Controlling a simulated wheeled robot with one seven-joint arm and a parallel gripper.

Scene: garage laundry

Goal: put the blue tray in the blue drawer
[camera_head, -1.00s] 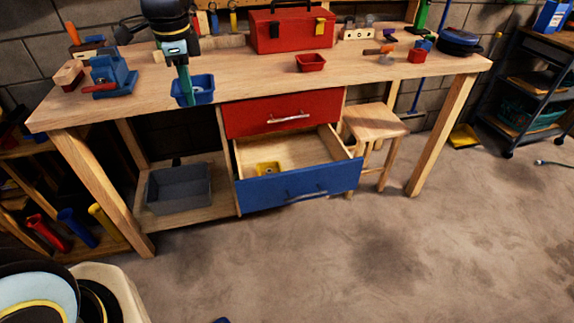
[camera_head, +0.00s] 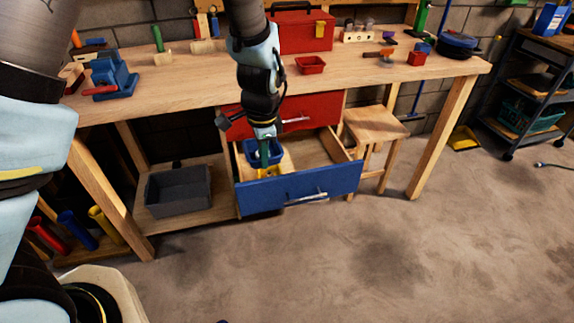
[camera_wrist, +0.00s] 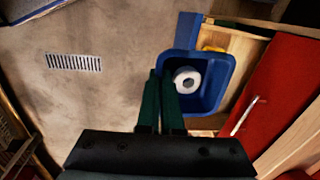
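The blue tray (camera_head: 250,153) hangs over the left part of the open blue drawer (camera_head: 325,183). In the wrist view the tray (camera_wrist: 224,95) has a white roll (camera_wrist: 187,80) inside. My gripper (camera_head: 264,154) is shut on one side wall of the tray; in the wrist view its dark green fingers (camera_wrist: 161,75) lie either side of that wall. The blue drawer is pulled out below the shut red drawer. A yellow item (camera_head: 267,173) lies in the drawer, partly hidden. I cannot tell whether the tray touches the drawer floor.
The wooden workbench (camera_head: 190,90) stands above, with a red toolbox (camera_head: 303,30) and small red tray (camera_head: 310,65) on top. The red drawer (camera_head: 322,107) is close behind my gripper. A stool (camera_head: 375,123) stands right of the drawers. A grey bin (camera_head: 180,190) sits at the left.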

